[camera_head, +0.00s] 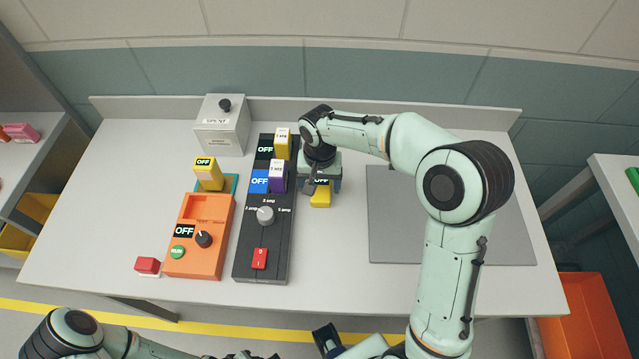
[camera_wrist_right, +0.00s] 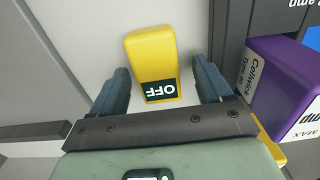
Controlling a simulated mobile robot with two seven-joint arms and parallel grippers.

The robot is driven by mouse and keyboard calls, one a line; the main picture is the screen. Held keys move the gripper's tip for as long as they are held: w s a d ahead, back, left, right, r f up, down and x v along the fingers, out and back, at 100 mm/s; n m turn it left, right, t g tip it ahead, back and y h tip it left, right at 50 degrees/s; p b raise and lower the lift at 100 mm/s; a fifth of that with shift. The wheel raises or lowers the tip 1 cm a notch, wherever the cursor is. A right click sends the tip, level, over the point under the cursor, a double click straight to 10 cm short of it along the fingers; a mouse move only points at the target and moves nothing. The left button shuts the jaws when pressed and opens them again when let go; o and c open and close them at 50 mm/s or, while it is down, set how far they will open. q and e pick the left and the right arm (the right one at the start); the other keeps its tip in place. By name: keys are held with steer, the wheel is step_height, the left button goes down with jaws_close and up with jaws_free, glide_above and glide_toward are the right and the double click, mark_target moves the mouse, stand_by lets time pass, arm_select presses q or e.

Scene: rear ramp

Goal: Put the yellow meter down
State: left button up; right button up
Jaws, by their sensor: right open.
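A yellow meter (camera_head: 320,197) with a black OFF display is on the white bench, just right of the black charger panel (camera_head: 262,255). It also shows in the right wrist view (camera_wrist_right: 150,52), between the two fingers with a gap on both sides. My right gripper (camera_head: 321,183) is open above and around it, pointing down, and hides part of it in the head view.
A purple cell (camera_head: 277,177) and a yellow cell (camera_head: 283,143) sit in the black panel, close beside my right gripper. A grey box (camera_head: 222,128) stands at the back. A red-topped block (camera_head: 147,265) is at the front left. The grey mat (camera_head: 393,230) is bare, under my right arm.

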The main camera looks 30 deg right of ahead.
mark_target(320, 188)
step_height(320, 188, up, 11)
steer(key=p, duration=0.1)
steer(key=shift+r, duration=0.2)
stand_by(0.5)
